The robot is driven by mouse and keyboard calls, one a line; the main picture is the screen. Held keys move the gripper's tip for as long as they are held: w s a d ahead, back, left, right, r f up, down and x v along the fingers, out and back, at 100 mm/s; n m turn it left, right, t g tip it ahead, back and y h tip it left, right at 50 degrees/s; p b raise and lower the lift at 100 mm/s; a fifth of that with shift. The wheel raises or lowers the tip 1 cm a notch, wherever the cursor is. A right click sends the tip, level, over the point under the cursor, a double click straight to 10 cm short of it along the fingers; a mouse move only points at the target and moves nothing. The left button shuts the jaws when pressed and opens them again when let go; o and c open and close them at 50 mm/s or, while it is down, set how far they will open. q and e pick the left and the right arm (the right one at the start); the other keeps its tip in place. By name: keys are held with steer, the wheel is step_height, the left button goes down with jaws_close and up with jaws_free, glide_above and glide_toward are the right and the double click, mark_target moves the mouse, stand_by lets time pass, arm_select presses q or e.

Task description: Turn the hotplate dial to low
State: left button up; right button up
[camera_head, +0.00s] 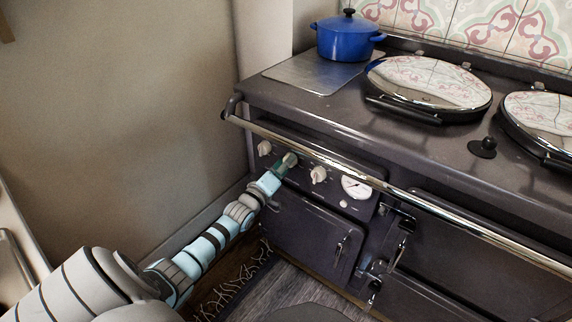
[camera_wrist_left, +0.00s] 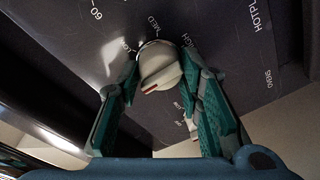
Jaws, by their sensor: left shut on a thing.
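The hotplate dial (camera_wrist_left: 160,68) is a cream knob with a red mark, on the dark range front. In the left wrist view, LOW, MED and HIGH are printed around its upper side. The red mark is on the knob's lower side in that view, away from these words. My left gripper (camera_wrist_left: 158,80) is shut on the dial, one teal finger on each side. In the head view, the left gripper (camera_head: 285,166) is at the middle of three knobs, under the front rail, and partly covers the dial (camera_head: 291,158).
Other cream knobs sit to the left (camera_head: 264,148) and right (camera_head: 318,174) of the dial. A chrome rail (camera_head: 330,160) runs above them. A white gauge (camera_head: 355,187) is to the right. A blue pot (camera_head: 345,40) stands on the range top.

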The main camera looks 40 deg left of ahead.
arm_select(q)
steer(key=shift+m, duration=0.5)
steer(key=shift+d+f+m+t+h, duration=0.1)
steer(key=shift+m+t+h, duration=0.15)
steer(key=shift+m, duration=2.6)
steer(key=shift+f+m+t+h, duration=0.15)
steer(key=shift+m+t, duration=0.2)
steer(key=shift+m, duration=2.5)
steer(key=shift+r, duration=0.1)
